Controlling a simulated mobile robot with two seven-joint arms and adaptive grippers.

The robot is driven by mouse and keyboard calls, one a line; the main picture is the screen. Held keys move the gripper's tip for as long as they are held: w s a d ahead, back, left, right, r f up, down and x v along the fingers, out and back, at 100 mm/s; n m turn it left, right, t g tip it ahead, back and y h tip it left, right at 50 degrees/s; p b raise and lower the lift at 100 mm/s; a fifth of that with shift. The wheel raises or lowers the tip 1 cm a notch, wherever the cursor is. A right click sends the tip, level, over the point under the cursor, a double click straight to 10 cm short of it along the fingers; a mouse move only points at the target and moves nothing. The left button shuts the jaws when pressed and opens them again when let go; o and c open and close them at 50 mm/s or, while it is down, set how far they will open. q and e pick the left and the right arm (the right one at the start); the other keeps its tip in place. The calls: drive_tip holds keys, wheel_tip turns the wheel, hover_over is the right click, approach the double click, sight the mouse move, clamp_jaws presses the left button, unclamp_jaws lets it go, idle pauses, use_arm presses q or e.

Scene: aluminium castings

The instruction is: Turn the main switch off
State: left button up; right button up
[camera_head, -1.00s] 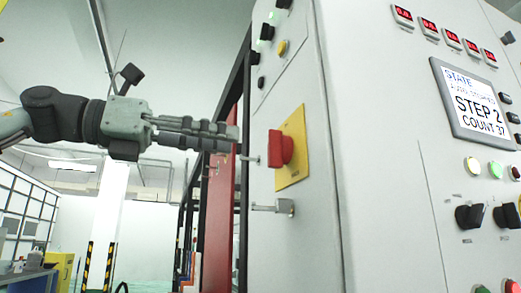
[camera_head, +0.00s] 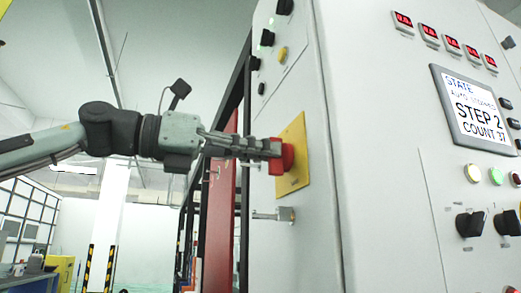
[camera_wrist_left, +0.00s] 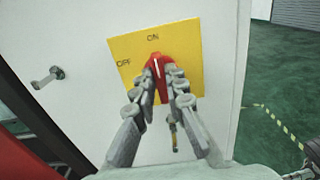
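The main switch is a red rotary handle (camera_head: 288,157) on a yellow plate (camera_head: 294,125) on the side of the grey cabinet. In the left wrist view, the red handle (camera_wrist_left: 156,66) stands upright with its white mark toward ON; OFF is printed at the plate's left. My left gripper (camera_head: 274,148) is at the handle, seen from the side. In the wrist view, its two fingers (camera_wrist_left: 160,78) lie on either side of the handle, very close to it. They look open around it, and contact is hard to tell. My right gripper is not in view.
A small metal latch (camera_head: 283,214) sticks out below the plate; a similar one shows left of it in the wrist view (camera_wrist_left: 47,77). The cabinet front has a display (camera_head: 476,115), lit buttons and black knobs (camera_head: 470,223). A red panel (camera_head: 215,220) stands behind the cabinet.

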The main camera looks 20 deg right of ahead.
use_arm(q)
clamp_jaws()
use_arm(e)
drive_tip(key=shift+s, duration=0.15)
